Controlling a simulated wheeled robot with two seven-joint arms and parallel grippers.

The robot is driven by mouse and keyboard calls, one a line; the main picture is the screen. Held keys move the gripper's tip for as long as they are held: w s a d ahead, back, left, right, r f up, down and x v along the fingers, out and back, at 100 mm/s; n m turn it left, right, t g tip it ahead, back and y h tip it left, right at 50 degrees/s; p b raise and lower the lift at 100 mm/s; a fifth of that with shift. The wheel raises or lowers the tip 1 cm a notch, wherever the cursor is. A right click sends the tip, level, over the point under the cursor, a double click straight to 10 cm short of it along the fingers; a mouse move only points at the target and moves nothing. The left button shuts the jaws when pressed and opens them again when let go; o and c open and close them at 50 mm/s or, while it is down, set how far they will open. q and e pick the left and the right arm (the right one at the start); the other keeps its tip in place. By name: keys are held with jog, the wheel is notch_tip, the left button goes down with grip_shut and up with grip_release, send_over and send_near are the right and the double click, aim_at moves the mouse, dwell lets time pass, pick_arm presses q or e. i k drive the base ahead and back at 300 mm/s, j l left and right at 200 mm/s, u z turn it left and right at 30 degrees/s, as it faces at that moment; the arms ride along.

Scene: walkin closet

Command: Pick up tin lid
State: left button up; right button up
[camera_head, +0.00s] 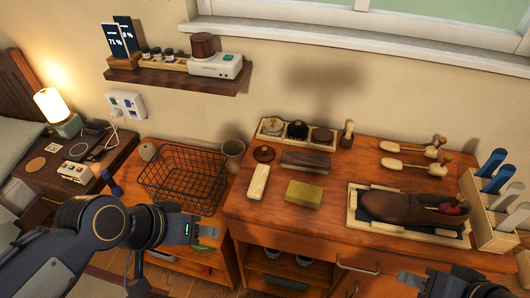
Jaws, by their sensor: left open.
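A small dark brown round lid (264,154), which looks like the tin lid, lies on the wooden dresser top just in front of the tin tray's left end. The wooden tray (263,138) holds three round tins: a pale one (273,126), a black one (297,130) and a brown one (321,136). My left gripper (212,231) is open and empty, at the dresser's left front corner, apart from the lid. My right gripper (408,284) is partly in view at the bottom right, in front of the dresser; its jaw opening is unclear.
A dark brush (306,161), a pale wooden block (258,182) and a yellowish block (304,194) lie near the lid. A brown shoe (400,207) rests on a tray at right. A wire basket (185,185) and a cup (233,154) stand left of the dresser.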

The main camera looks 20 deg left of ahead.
aim_at(263, 153)
jog(key=i+j+z, duration=0.2)
jog(key=z, duration=0.25)
jog(key=i+j+z, duration=0.15)
jog(key=z, duration=0.35)
jog(key=k+j, duration=0.05)
jog(key=j, duration=0.05)
